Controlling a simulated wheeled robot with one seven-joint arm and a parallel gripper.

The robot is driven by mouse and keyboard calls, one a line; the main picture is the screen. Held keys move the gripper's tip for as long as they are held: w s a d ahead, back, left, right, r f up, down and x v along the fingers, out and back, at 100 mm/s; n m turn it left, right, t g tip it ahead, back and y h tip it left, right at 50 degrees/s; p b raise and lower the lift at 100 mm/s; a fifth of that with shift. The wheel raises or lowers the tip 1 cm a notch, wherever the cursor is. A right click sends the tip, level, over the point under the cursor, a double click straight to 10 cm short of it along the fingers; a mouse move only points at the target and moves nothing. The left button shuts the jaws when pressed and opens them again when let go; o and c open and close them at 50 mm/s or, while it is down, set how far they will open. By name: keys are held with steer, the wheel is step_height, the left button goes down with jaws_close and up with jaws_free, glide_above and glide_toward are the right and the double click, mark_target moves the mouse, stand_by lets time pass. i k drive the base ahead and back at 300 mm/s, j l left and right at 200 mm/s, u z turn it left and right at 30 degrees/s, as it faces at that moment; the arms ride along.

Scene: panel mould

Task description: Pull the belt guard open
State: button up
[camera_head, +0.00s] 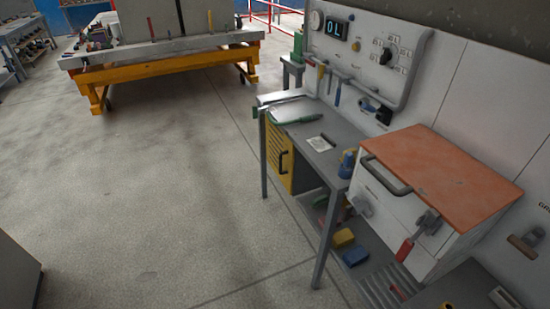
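A yellow slotted panel (278,155) under the left end of the grey workbench (330,165) looks like the belt guard. It is small in the view, and a dark patch shows at its right edge. I cannot tell whether it stands shut or ajar. A white cabinet (395,215) with an orange top (440,178) stands to the right, with a dark bar handle (387,176) on its front. My gripper is not in view.
A wall panel (365,50) with a display and hanging tools rises behind the bench. Yellow and blue blocks (343,237) lie on the low shelf. A table with orange legs (165,62) stands at the back left. The concrete floor (170,190) before the bench is clear.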

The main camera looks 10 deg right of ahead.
mark_target(280, 150)
steer(key=i+j, duration=0.25)
steer(key=i, duration=0.25)
steer(key=i+j+u, duration=0.15)
steer(key=i+j, duration=0.15)
steer(key=i, duration=0.2)
steer(key=i+j, duration=0.2)
steer(key=i, duration=0.3)
steer(key=i+j+u, duration=0.1)
steer(key=i, duration=0.4)
steer(key=i+j, duration=0.25)
steer(key=i, duration=0.25)
steer(key=u, duration=0.05)
